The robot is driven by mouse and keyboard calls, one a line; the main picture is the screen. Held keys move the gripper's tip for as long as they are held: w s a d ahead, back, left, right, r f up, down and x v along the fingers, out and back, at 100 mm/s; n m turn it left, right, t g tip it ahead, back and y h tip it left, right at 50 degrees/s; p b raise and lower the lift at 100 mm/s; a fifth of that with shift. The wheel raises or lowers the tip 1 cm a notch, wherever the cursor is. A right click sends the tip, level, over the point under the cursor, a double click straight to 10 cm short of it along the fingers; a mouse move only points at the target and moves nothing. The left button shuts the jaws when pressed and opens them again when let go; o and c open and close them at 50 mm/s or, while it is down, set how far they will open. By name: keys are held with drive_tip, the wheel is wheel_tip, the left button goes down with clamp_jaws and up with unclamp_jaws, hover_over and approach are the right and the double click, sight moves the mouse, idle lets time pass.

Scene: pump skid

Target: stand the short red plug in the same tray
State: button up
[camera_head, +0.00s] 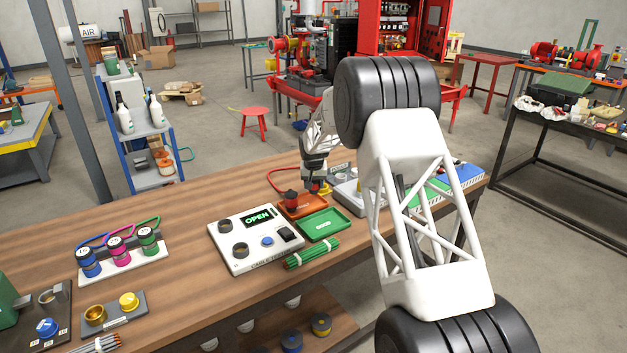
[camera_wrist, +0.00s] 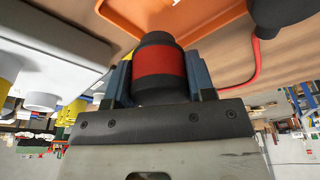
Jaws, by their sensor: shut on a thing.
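The short red plug (camera_wrist: 158,68), black with a red band, is held upright between the two blue-grey fingers of my gripper (camera_wrist: 158,80) in the wrist view. In the head view my gripper (camera_head: 316,184) is beside the far right part of the orange tray (camera_head: 318,207), with the held plug (camera_head: 315,187) small and partly hidden. The orange tray also shows in the wrist view (camera_wrist: 205,14). Another dark and red plug (camera_head: 291,200) stands in the tray's left part, with a red cable. I cannot tell whether the held plug touches anything.
A green tray (camera_head: 322,226) lies in front of the orange tray. A white panel (camera_head: 240,258) reading OPEN stands to the left, and a green cable bundle (camera_head: 312,254) lies in front. A grey-white box (camera_head: 347,198) is close on the right. My arm hides part of the bench.

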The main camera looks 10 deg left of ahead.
sight(314, 192)
drive_tip(key=shift+s+x, duration=0.2)
drive_tip(key=shift+x, duration=0.6)
drive_tip(key=shift+s+x, duration=0.15)
drive_tip(key=shift+x, duration=0.6)
drive_tip(key=shift+d+f, duration=0.1)
drive_tip(key=shift+f, duration=0.55)
drive_tip(key=o, duration=1.1)
drive_tip(key=shift+r, duration=0.1)
drive_tip(key=shift+v, duration=3.8)
